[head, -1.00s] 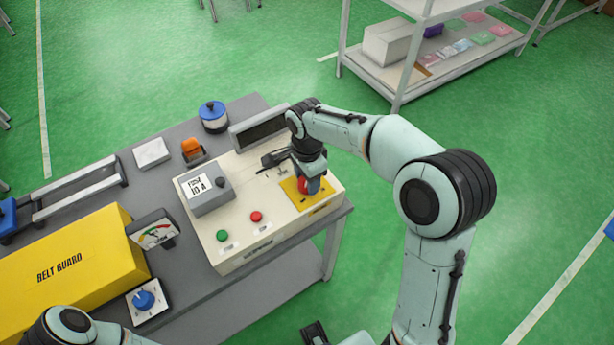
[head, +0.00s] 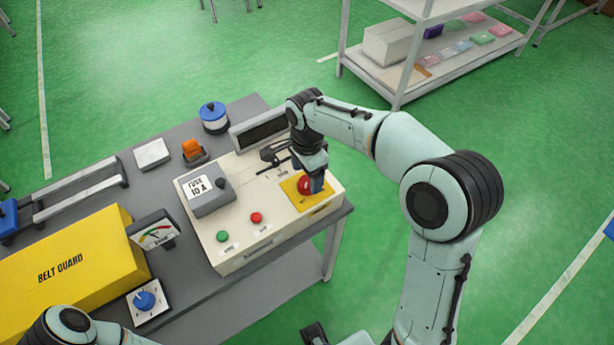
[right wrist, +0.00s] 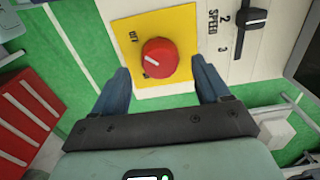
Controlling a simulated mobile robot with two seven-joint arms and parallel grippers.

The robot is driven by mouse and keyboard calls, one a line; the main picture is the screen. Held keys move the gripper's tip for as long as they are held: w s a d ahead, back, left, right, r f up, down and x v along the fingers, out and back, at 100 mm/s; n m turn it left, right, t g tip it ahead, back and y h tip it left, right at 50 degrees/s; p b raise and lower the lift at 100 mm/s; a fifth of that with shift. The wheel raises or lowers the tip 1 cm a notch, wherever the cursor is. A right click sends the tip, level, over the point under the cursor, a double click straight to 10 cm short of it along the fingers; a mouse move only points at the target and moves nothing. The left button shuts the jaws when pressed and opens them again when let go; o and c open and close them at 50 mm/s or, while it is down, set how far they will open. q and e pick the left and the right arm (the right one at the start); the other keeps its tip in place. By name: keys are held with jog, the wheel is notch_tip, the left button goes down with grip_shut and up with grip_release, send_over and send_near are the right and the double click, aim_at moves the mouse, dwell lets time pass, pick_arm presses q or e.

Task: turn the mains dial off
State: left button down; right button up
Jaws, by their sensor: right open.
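The mains dial is a red round knob (right wrist: 159,58) with a white pointer line, on a yellow plate (right wrist: 182,22) of the cream control box (head: 250,228). In the right wrist view its pointer slants toward the upper left. In the head view the knob (head: 304,186) is partly covered by my right gripper (head: 309,181). My right gripper's blue fingers (right wrist: 163,85) are open, one on each side of the knob and apart from it in the wrist view. Whether they reach down level with it is hard to tell. My left gripper is out of view; only part of that arm shows.
The box also carries a speed slider (right wrist: 257,18), a grey fuse box (head: 208,198), a green button (head: 222,236) and a red button (head: 256,217). A yellow belt guard (head: 65,255), a gauge (head: 155,235) and a blue dial (head: 145,300) stand to the left.

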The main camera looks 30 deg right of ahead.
aim_at(307, 182)
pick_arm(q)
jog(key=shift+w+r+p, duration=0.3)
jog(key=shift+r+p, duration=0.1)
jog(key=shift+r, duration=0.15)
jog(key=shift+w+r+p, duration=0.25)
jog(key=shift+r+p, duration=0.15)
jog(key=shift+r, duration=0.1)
pick_arm(e)
notch_tip(307, 182, up, 11)
jog(key=shift+f, duration=0.15)
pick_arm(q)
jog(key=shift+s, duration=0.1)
